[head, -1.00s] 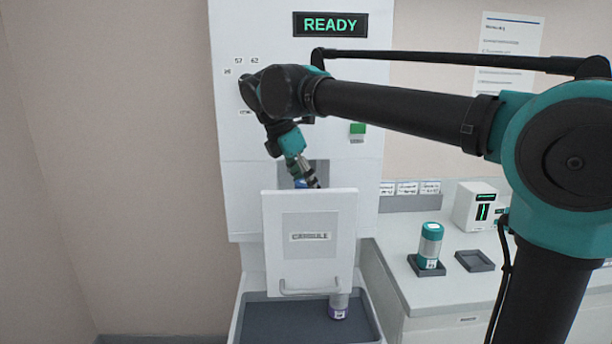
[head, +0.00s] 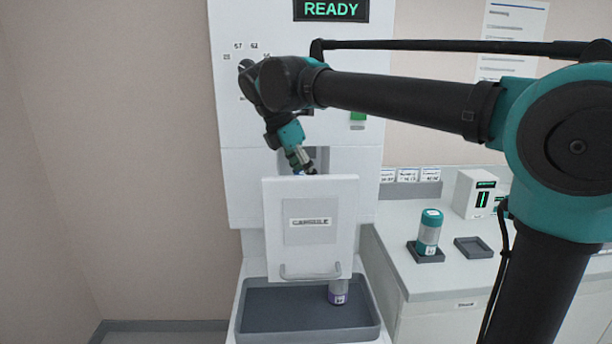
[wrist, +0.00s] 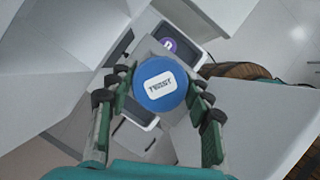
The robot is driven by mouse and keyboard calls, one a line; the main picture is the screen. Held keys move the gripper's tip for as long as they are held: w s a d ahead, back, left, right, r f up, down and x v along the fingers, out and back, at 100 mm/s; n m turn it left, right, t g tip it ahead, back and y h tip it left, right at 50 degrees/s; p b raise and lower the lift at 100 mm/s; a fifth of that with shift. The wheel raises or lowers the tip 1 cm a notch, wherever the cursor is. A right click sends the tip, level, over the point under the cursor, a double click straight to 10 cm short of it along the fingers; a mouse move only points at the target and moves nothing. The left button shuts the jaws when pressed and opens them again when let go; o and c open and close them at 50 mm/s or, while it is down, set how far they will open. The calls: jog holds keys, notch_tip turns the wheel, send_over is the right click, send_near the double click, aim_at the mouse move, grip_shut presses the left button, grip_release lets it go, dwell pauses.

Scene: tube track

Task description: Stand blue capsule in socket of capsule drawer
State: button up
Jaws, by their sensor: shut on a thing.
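The blue capsule (wrist: 160,84) shows its round blue cap with a white "TWIST" label in the wrist view. My gripper (wrist: 159,97) is shut on it, with a finger on each side. In the head view my gripper (head: 304,167) is just behind the top edge of the white drawer front (head: 310,257) marked "CAPSULE".
A purple-banded capsule (head: 338,292) stands in the dark tray (head: 275,325) below the drawer. A teal-capped capsule (head: 429,232) stands in a holder on the right counter, beside an empty holder (head: 474,247). The machine display (head: 331,10) reads READY.

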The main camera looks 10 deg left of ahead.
jog(key=shift+f, duration=0.75)
dwell(0.7)
jog(key=shift+f, duration=0.9)
jog(key=o, duration=1.4)
jog(key=v, duration=1.2)
jog(key=shift+s+a, duration=0.1)
jog(key=shift+s, duration=0.05)
